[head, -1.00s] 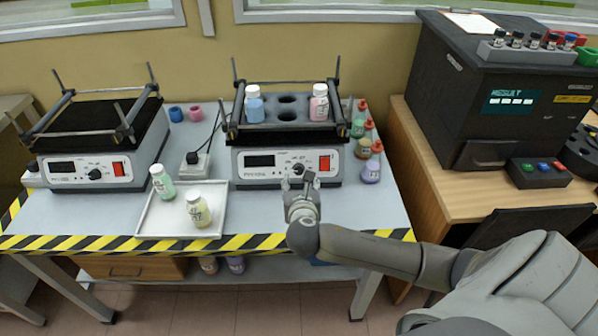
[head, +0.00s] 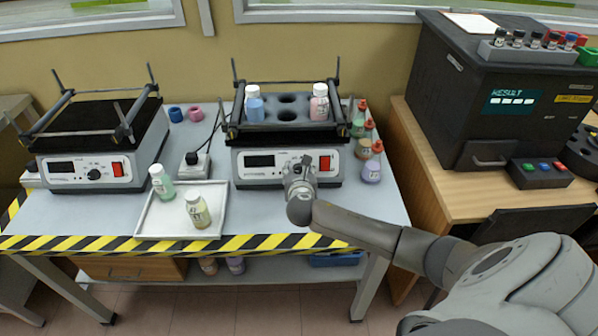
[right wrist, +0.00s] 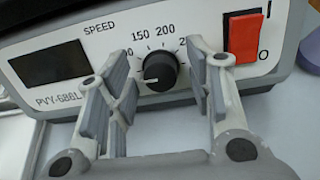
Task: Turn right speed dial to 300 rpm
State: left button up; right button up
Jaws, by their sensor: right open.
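The right shaker (head: 283,164) stands on the bench with a dark display and a red switch on its front. Its black speed dial (right wrist: 160,71) shows in the right wrist view, with its white pointer line toward the lower left; 150 and 200 are printed above it. In the head view the dial is mostly hidden by my right gripper (head: 298,166). In the right wrist view my right gripper (right wrist: 164,85) is open, with one finger on each side of the dial and apart from it. My left gripper is not in view.
The shaker's rack holds a blue-filled bottle (head: 254,104) and a pink-filled bottle (head: 319,102). A white tray (head: 160,222) with two bottles lies to the left. Small red-capped bottles (head: 371,166) stand to the right. A second shaker (head: 62,171) is further left.

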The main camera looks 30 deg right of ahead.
jog(key=c, duration=1)
